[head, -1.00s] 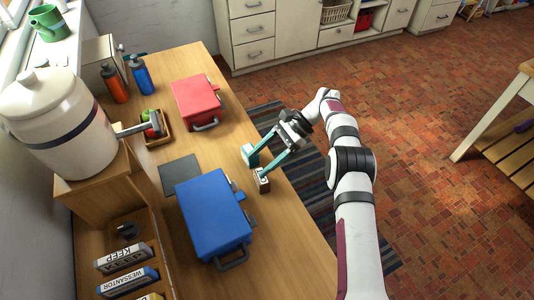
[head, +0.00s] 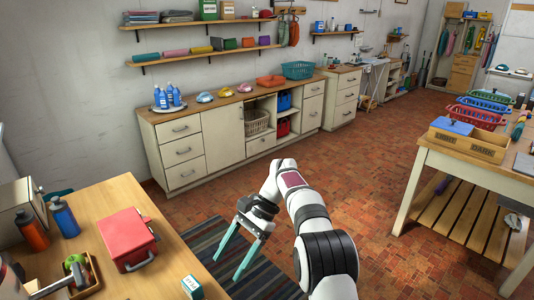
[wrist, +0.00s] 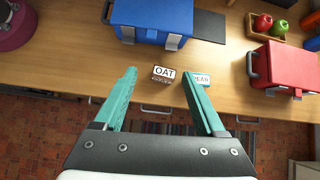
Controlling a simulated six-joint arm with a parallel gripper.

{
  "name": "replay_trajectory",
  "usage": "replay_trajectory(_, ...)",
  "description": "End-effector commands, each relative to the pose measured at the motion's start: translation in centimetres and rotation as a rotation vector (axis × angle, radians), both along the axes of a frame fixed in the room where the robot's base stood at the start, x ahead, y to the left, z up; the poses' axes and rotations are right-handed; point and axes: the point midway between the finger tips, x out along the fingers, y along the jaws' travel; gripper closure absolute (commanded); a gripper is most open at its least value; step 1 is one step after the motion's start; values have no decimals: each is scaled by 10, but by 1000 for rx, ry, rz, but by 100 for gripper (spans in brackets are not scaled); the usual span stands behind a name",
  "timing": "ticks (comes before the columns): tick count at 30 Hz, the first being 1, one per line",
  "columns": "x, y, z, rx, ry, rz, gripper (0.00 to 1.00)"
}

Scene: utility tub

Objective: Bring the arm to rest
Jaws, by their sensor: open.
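My gripper (head: 232,266) is open and empty, with its two teal fingers apart. In the head view it hangs beside the table (head: 105,195), in front of the striped rug. In the wrist view my gripper (wrist: 159,78) points toward the table's front edge. A small block labelled OAT (wrist: 164,76) shows between the fingers, standing on the table beyond them. A second small labelled block (wrist: 203,79) is partly hidden behind the right finger. A small white and teal block (head: 192,287) also shows at the table edge in the head view.
A red case (head: 130,238) and a blue case (wrist: 153,24) rest on the table. The striped rug (head: 208,240) and open floor lie beside the table. A workbench (head: 470,165) stands at right.

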Motion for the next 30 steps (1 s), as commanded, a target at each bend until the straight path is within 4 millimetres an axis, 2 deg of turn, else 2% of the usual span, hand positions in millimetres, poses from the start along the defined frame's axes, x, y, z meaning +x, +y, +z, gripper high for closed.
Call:
replay_trajectory(1,-14,-19,31,-25,-62,6,28)
replay_trajectory(3,-45,-47,62,-70,-148,24,28)
replay_trajectory(5,-79,-71,81,-109,-221,41,28)
replay_trajectory(7,-126,-97,93,-155,-304,64,28)
replay_trajectory(9,-175,-120,92,-203,-381,88,28)
replay_trajectory(12,-237,-145,75,-260,-472,122,28)
replay_trajectory(15,-277,-159,54,-301,-534,151,28)
replay_trajectory(19,-299,-166,37,-324,-568,168,28)
replay_trajectory(30,-301,-167,36,-327,-571,170,28)
